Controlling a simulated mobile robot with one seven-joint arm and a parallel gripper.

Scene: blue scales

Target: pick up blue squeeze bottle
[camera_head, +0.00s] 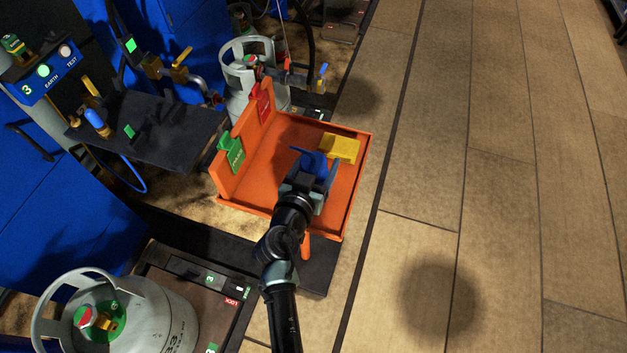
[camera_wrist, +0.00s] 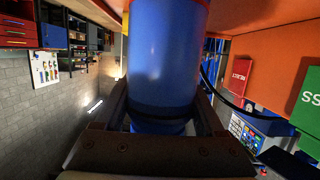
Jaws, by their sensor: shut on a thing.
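The blue squeeze bottle (camera_head: 314,160) is between the fingers of my gripper (camera_head: 312,174), over the orange tray in the head view. In the wrist view the blue bottle (camera_wrist: 166,55) fills the upper middle. The fingers of my gripper (camera_wrist: 165,108) lie on both sides of it there and are shut on it. Much of the bottle is hidden by the gripper in the head view. I cannot tell whether the bottle touches the tray.
The orange tray (camera_head: 280,135) has a yellow block (camera_head: 340,148), a green tag (camera_head: 232,153) and a red tag (camera_head: 261,103) on it. Grey gas cylinders stand behind it (camera_head: 240,70) and at lower left (camera_head: 150,315). The floor (camera_head: 500,200) to the right is clear.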

